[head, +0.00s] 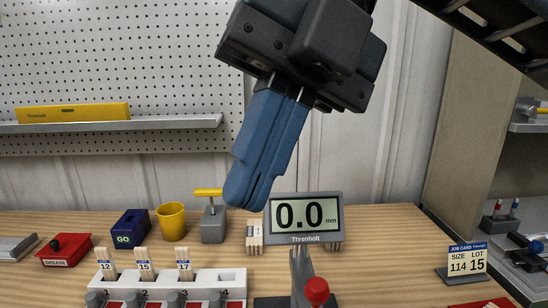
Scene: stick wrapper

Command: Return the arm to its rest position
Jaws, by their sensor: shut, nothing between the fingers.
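My gripper (245,200) hangs in the upper middle of the head view, its two blue fingers pressed together and pointing down and slightly left. It holds nothing. The fingertips appear just left of the display (304,218), which reads 0.0 mm, and show no clear contact with anything. My arm comes in from the top right.
A white rack (225,278) holds wooden sticks labelled 12, 15 and 17. Behind it stand a blue GO box (130,229), a yellow cup (172,221) and a red grease box (64,250). Bare wood (395,255) lies between display and card.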

